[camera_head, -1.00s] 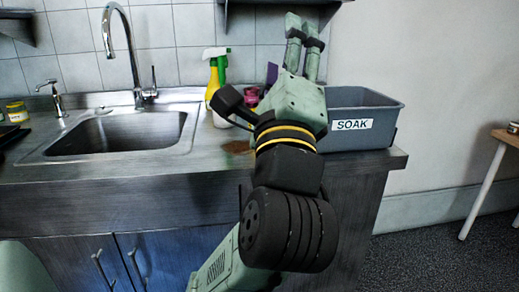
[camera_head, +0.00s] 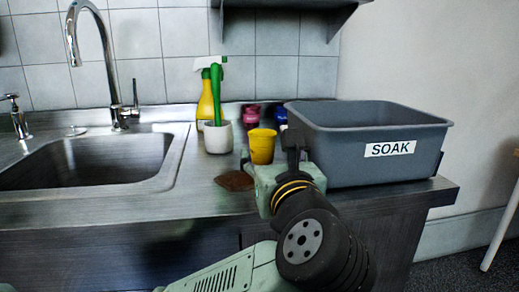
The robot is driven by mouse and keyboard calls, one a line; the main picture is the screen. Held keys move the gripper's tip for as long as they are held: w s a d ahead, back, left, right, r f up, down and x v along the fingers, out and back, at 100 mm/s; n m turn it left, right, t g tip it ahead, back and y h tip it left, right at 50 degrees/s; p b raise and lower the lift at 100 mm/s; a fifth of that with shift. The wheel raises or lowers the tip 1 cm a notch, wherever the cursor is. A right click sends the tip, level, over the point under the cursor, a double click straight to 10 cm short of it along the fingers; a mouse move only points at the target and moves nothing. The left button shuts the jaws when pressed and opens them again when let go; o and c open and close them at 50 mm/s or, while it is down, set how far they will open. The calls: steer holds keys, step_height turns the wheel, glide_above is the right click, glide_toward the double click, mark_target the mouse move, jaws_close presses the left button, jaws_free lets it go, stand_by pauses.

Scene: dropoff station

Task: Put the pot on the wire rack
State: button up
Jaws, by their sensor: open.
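A small white pot (camera_head: 218,137) stands upright on the steel counter, right of the sink, with a green long-handled thing standing up in it or just behind it. My gripper (camera_head: 287,170) is low over the counter to the right of the white pot and apart from it, pointing away from the camera. Its fingers are mostly hidden behind its own body, and I see nothing held. I cannot make out a wire rack in this view.
A yellow cup (camera_head: 262,147) stands right by my gripper. A grey SOAK tub (camera_head: 370,140) is close on its right. A yellow spray bottle (camera_head: 205,105), pink (camera_head: 250,115) and blue (camera_head: 281,115) things are behind. A brown patch (camera_head: 235,181) lies in front; the sink (camera_head: 85,165) is left.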

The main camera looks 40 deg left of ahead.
mark_target(263, 134)
steer(key=shift+w+a+r+p, duration=0.2)
steer(key=shift+a+p, duration=0.1)
steer(key=shift+p, duration=0.1)
steer(key=p+x, duration=0.1)
steer(key=x, duration=0.3)
steer(key=shift+w+f+p, duration=0.1)
steer(key=shift+f+p, duration=0.05)
steer(key=shift+p, duration=0.2)
steer(key=x, duration=0.6)
steer(key=shift+d+p, duration=0.15)
steer(key=shift+p, duration=0.25)
steer(key=shift+c, duration=0.6)
steer(key=c, duration=0.6)
steer(key=shift+r, duration=0.25)
